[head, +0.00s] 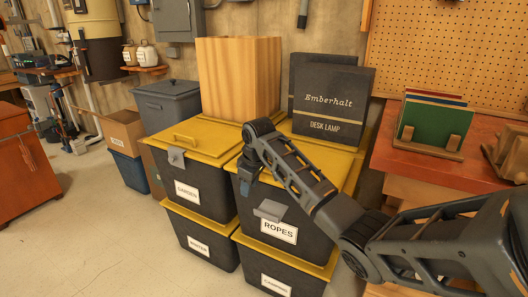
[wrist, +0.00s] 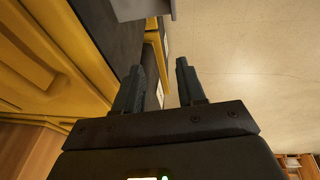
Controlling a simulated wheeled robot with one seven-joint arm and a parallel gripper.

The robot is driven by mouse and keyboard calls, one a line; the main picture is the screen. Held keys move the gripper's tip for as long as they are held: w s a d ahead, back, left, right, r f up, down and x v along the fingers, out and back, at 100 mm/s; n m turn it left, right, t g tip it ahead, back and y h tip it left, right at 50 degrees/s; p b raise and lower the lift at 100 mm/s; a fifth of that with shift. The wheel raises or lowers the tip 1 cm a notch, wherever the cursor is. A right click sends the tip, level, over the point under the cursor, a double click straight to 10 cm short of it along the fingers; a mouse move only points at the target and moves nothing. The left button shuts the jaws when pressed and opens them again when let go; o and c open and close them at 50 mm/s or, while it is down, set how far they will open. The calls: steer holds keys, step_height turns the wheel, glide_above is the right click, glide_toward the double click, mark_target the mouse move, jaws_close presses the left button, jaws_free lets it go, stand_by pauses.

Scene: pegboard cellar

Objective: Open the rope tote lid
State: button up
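The rope tote (head: 252,205) is a dark bin labelled "ROPES", stacked on another tote. Its yellow lid (head: 335,160) looks down, partly hidden by my arm. A grey latch (head: 268,210) sticks out from its front above the label; a grey piece, likely this latch, shows at the top of the wrist view (wrist: 142,8). My gripper (head: 247,178) points down at the lid's front left edge, behind the latch in the picture. In the wrist view my gripper (wrist: 159,70) has its fingers apart with nothing clearly held between them. Contact with the lid cannot be told.
The garden tote (head: 195,190) stands close on the left with a yellow lid and handle. Dark "Emberhalt" desk lamp boxes (head: 330,100) and a wooden-looking box (head: 238,80) stand at the back. A red-topped workbench (head: 425,175) is on the right. The floor (head: 110,225) at front left is clear.

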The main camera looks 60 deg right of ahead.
steer(key=s+d+r+g+p, duration=0.3)
steer(key=s+d+r, duration=0.1)
steer(key=d+r, duration=0.75)
steer(key=shift+h, duration=0.4)
steer(key=f, duration=0.4)
steer(key=d+f, duration=0.1)
steer(key=f, duration=0.1)
steer(key=shift+s+f+b, duration=0.15)
steer(key=shift+f+b, duration=0.15)
steer(key=shift+b, duration=0.05)
steer(key=shift+a, duration=0.1)
steer(key=shift+c, duration=0.2)
jaws_close()
